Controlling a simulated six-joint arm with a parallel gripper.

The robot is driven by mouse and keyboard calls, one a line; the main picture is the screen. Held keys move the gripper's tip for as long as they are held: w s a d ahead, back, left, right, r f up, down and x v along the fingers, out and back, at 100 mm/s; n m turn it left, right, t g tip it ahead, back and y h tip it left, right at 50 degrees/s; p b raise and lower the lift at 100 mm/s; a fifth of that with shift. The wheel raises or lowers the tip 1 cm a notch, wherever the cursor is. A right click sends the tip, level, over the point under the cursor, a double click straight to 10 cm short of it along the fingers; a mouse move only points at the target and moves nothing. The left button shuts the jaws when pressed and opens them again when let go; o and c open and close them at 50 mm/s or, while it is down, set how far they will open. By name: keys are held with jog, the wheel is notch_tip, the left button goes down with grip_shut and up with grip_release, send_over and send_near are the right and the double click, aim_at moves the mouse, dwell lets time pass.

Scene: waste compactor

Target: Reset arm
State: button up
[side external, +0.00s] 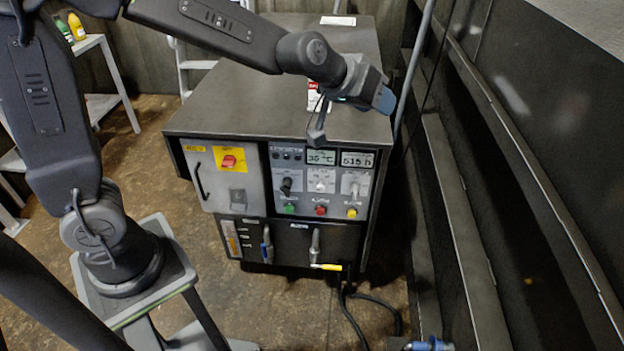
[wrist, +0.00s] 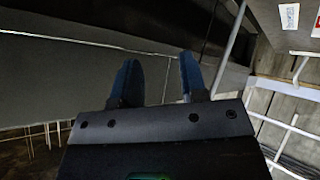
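My arm reaches over the grey waste compactor (side external: 270,75) in the side external view. My gripper (side external: 384,100) is at the arm's end, near the top right front edge of the cabinet and apart from its controls. In the wrist view, the two blue fingers of my gripper (wrist: 160,82) stand apart with nothing between them. The control panel (side external: 320,182) has two displays reading about 35 °C and 515 h, knobs, and green, red and yellow buttons. A red switch on a yellow plate (side external: 229,160) is to its left.
A dark ribbed wall (side external: 500,180) runs close along the right, with a thin vertical pipe (side external: 412,70) beside the cabinet. A yellow-tipped lever (side external: 325,266) sticks out low at the front. A shelf with bottles (side external: 77,27) stands back left. Cables lie on the floor.

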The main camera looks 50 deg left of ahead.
jog(key=s+a+m+g+y, duration=0.1)
jog(key=s+a+g, duration=0.1)
jog(key=s, duration=1.1)
jog(key=s+a+m+g+y, duration=0.1)
jog(key=s+a, duration=0.4)
jog(key=s, duration=0.8)
jog(key=shift+g, duration=0.7)
